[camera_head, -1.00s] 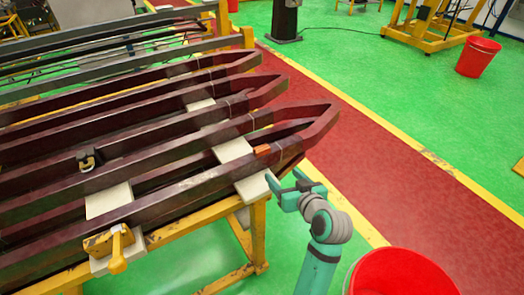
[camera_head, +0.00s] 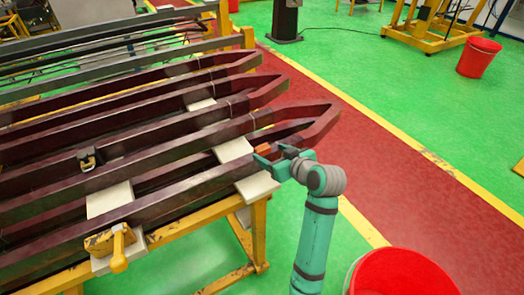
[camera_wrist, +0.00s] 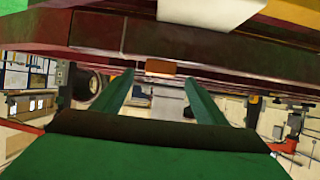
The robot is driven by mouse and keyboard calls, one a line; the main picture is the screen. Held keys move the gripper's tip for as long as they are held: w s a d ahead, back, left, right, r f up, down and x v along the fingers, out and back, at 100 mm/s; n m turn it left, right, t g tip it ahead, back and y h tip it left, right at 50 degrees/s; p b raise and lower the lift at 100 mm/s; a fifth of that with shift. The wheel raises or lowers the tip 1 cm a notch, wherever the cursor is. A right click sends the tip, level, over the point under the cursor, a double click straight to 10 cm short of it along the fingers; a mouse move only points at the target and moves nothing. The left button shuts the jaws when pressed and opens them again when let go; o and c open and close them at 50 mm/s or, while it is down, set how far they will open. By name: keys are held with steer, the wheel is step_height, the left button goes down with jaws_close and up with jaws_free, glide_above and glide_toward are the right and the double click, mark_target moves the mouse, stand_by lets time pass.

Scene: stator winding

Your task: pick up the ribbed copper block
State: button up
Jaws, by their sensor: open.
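The copper block (camera_head: 263,149) is a small orange piece on the dark red bars at the right end of the rack. Its ribs are too small to make out. In the head view my gripper (camera_head: 269,156) is just in front of it and covers part of it. In the wrist view the block (camera_wrist: 160,67) shows as a brown-orange piece beyond and between the two green fingertips of my gripper (camera_wrist: 158,78). The fingers are apart with nothing between them. I cannot tell how far the tips are from the block.
Long dark red bars (camera_head: 190,146) with pointed ends lie on a yellow rack (camera_head: 260,235). Pale pads (camera_head: 257,187) lie between the bars. A yellow clamp (camera_head: 118,247) sits at the front edge. A red bucket (camera_head: 400,275) stands at lower right.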

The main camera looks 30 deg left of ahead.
mark_target(264, 150)
steer(key=shift+x, duration=2.4)
steer(key=shift+r, duration=0.1)
steer(key=c, duration=1.4)
